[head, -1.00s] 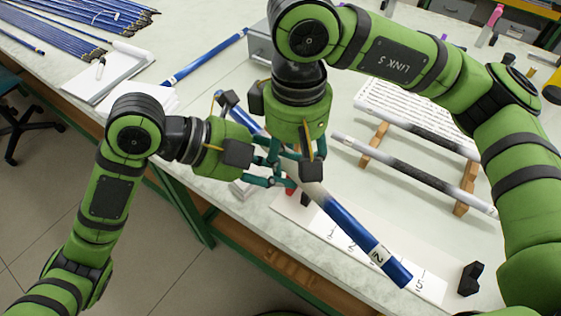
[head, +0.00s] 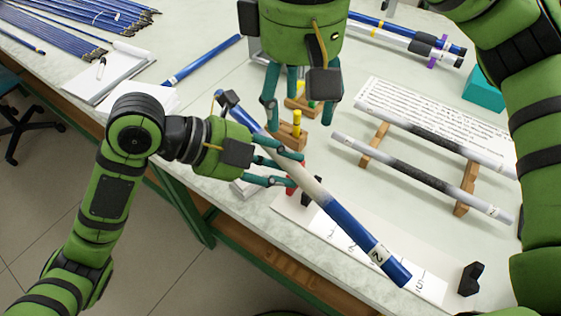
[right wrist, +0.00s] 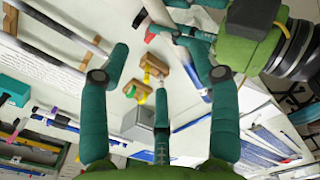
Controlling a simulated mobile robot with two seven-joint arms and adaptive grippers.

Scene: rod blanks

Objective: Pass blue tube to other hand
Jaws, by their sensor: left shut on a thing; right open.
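The blue tube (head: 345,225) has a pale grey middle, a white label marked "2" near its lower end and a dark tip at its upper end. It is held slanted from upper left to lower right above the table. My left gripper (head: 292,168) is shut on it around the pale middle. My right gripper (head: 300,112) is open and empty, above and behind the tube, with its fingers apart from it. In the right wrist view my right fingers (right wrist: 160,100) stand wide apart with nothing gripped between them, and part of my left gripper shows at the top.
Grey-and-black rods (head: 410,170) lie on wooden supports at right. Small wooden blocks with yellow pegs (head: 297,125) stand below my right gripper. Another blue tube (head: 205,60) lies behind. A white numbered sheet (head: 345,240) and a black block (head: 471,278) are near the front edge.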

